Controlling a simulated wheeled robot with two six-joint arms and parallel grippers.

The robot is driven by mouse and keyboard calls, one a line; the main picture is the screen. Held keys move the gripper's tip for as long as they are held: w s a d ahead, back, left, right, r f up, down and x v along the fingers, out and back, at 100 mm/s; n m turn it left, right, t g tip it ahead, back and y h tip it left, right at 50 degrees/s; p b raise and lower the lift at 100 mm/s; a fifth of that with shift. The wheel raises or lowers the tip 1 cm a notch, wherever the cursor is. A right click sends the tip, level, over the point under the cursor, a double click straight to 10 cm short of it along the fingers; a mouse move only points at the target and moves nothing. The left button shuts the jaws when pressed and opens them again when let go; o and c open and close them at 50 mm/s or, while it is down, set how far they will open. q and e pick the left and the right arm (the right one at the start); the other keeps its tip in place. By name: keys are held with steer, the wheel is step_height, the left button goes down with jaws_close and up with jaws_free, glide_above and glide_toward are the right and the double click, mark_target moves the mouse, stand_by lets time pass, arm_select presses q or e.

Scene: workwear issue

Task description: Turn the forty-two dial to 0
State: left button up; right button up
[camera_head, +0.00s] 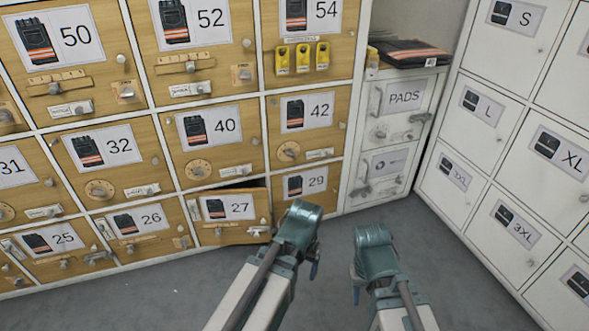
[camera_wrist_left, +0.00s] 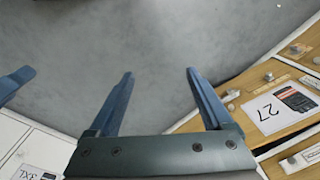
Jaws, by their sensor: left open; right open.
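The forty-two locker door (camera_head: 304,125) is wooden, with a 42 label, in the middle of the head view. Its dial (camera_head: 289,152) is a small round disc with a knob at the door's lower left; its reading is too small to tell. My left gripper (camera_head: 312,268) is in front of and below that door, pointing down, apart from the dial. In the left wrist view its two blue fingers (camera_wrist_left: 159,76) are spread, with only floor between them. My right gripper (camera_head: 356,291) is to its right, over the floor, also apart from the lockers; its fingers are partly hidden.
The 27 door (camera_head: 233,210) stands ajar below the 40 door. Yellow padlocks (camera_head: 303,58) hang on the 54 door. White cabinets (camera_head: 392,130) and white lockers (camera_head: 484,115) stand to the right. A folded dark garment (camera_head: 408,53) lies on the PADS cabinet. Grey floor is clear.

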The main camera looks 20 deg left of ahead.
arm_select(q)
steer(key=w+a+f+n+t+b, duration=0.1)
steer(key=w+a+f+n+b, duration=0.1)
steer(key=w+a+f+b, duration=0.35)
steer(key=n+t+y, duration=0.2)
steer(key=t+y, duration=0.6)
steer(key=y, duration=0.1)
glide_toward(291, 155)
steer(key=b+x, duration=0.1)
steer(key=x, duration=0.1)
steer(key=b+x, duration=0.1)
steer(key=x, duration=0.2)
steer(key=b+x, duration=0.1)
steer(key=x, duration=0.2)
steer(key=shift+d+f+b, duration=0.2)
steer(key=shift+f+b, duration=0.05)
steer(key=shift+b, duration=0.15)
steer(key=shift+w+a+f, duration=0.15)
steer(key=shift+w+a, duration=0.25)
steer(key=shift+a, duration=0.15)
arm_select(e)
step_height(291, 155, down, 11)
steer(key=shift+f, duration=0.1)
arm_select(q)
jaws_close()
